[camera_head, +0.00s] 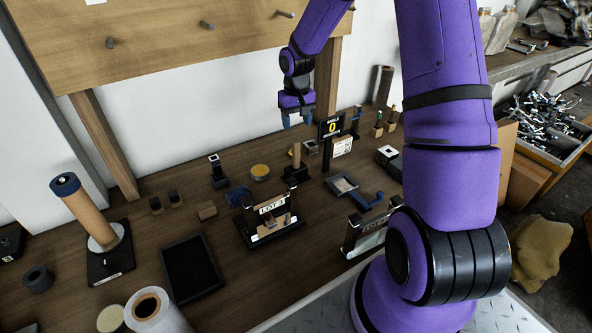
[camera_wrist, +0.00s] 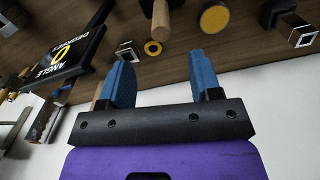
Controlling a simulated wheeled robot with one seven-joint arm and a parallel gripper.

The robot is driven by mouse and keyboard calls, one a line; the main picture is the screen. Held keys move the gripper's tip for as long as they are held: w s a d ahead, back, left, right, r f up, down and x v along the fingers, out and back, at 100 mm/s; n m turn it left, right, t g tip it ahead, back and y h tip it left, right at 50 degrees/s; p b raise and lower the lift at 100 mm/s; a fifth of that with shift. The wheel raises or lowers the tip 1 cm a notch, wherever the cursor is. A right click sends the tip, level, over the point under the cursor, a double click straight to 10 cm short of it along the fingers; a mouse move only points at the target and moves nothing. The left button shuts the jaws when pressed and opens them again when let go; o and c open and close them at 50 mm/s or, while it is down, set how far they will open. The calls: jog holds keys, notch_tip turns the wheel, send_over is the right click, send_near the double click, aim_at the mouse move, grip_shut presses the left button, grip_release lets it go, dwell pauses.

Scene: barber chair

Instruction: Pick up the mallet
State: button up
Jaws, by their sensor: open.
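What looks like the mallet stands upright behind the LOT stand, with a light wooden handle (camera_head: 296,154) above a dark block-shaped lower part. In the wrist view its wooden handle (camera_wrist: 161,20) shows at the top, beyond and between the fingertips; its dark lower part is partly cut off by the frame edge. My gripper (camera_head: 297,120) is above and behind it, over the back of the bench. The gripper also shows in the wrist view (camera_wrist: 161,72), with blue fingers apart and nothing between them.
The LOT stand (camera_head: 271,218) is in front of the mallet. A yellow-topped round tin (camera_head: 260,171) and a dark post (camera_head: 217,172) stand to its left. An ANGLE display sign (camera_head: 332,128) is close on the right. A grey tray (camera_head: 342,185) lies farther right. A wooden board (camera_head: 180,30) hangs above.

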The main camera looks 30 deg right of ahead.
aim_at(296, 141)
notch_tip(296, 141, down, 11)
jog(key=shift+w+r, duration=0.1)
jog(key=c, duration=1)
